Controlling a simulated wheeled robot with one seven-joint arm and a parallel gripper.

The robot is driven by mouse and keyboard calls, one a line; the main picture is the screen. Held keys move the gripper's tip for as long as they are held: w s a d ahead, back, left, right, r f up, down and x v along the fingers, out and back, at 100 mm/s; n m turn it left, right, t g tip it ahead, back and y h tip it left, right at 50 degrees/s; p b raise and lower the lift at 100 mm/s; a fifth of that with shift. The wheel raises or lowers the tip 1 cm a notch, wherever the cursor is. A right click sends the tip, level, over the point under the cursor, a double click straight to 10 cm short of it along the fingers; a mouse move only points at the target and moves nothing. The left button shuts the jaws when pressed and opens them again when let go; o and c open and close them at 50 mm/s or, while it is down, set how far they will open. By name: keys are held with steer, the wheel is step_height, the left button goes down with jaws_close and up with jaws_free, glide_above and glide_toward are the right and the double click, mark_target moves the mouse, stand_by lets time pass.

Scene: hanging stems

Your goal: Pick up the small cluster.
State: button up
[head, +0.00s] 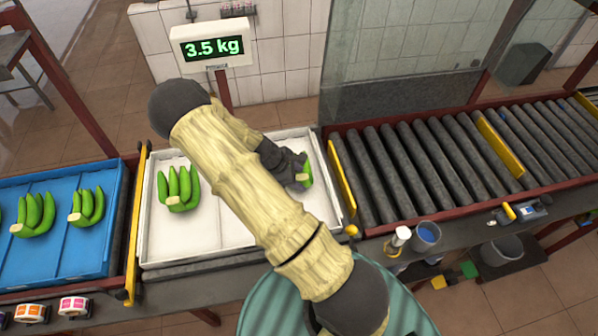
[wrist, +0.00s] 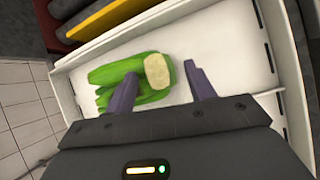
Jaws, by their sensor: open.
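A small cluster of green bananas (wrist: 115,72) lies in the white tray (wrist: 235,50). Its pale cut crown shows between my fingertips in the wrist view. In the head view my arm and gripper hide most of this cluster (head: 307,173), leaving a green bit at the tray's right side. My gripper (wrist: 160,88) is open over the cluster, one finger on either side of the crown. The left finger overlaps the green fruit in the picture; I cannot tell whether it touches. The gripper also shows in the head view (head: 300,168).
Another green cluster (head: 178,188) lies at the left of the same tray. A blue tray (head: 60,262) with several clusters stands further left. A roller conveyor (head: 420,170) runs to the right, past a yellow bar (head: 341,172). A display (head: 212,47) behind reads 3.5 kg.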

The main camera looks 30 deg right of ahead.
steer(key=shift+c, duration=0.2)
jaws_close()
steer(key=shift+r, duration=0.1)
step_height(320, 180, up, 10)
steer(key=b, duration=0.2)
steer(key=shift+b, duration=0.3)
stand_by(0.5)
